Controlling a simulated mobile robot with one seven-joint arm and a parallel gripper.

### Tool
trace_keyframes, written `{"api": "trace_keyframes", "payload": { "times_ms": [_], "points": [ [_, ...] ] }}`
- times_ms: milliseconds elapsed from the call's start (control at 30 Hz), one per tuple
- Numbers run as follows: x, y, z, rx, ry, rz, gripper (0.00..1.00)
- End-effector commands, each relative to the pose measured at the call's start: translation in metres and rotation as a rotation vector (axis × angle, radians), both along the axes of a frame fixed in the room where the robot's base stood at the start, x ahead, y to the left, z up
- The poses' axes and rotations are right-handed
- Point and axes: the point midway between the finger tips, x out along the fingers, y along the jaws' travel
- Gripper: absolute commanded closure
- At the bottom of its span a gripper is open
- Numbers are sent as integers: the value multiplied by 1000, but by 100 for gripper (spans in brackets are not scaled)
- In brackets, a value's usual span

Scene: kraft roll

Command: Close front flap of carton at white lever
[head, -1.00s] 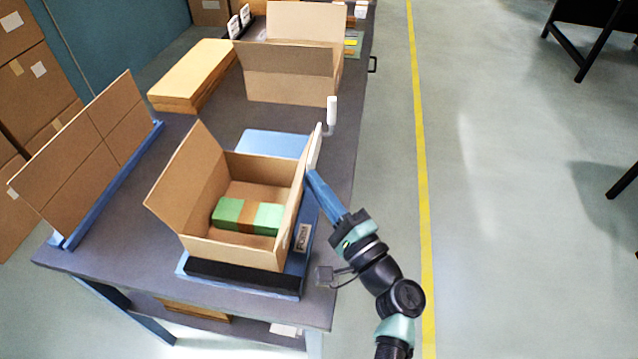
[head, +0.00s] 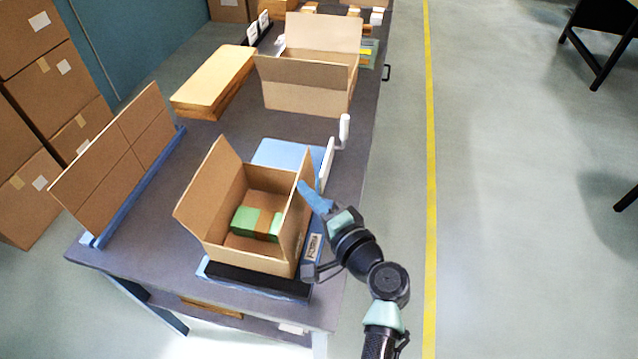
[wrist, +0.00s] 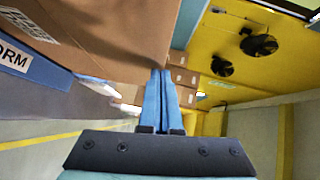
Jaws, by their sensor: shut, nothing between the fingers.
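The open carton (head: 218,236) stands on a blue fixture with a black front strip, a green block with a brown band (head: 257,223) inside it. Its left flap (head: 204,190) leans outward; its right-hand flap (head: 304,178) stands roughly upright. The white lever (head: 344,130) rises behind the carton's right side, beside a white upright plate (head: 327,165). My gripper (head: 303,187) is shut and empty, its blue fingertips at the outer face of the right-hand flap; contact is unclear. In the wrist view, the shut fingers (wrist: 160,95) point along brown cardboard (wrist: 115,30).
A cardboard panel (head: 115,160) stands in a blue rail at left. Flat brown boards (head: 213,82) and a second open carton (head: 305,85) lie farther back on the grey table (head: 190,150). The floor right of the table is clear around the yellow line (head: 430,200).

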Motion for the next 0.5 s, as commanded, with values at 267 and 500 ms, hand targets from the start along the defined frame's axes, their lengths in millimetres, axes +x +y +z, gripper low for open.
{"api": "trace_keyframes", "payload": {
  "times_ms": [267,500],
  "points": [
    [6,26,11,-257,64,5,100],
    [10,45,7,-477,119,6,100]
  ]
}}
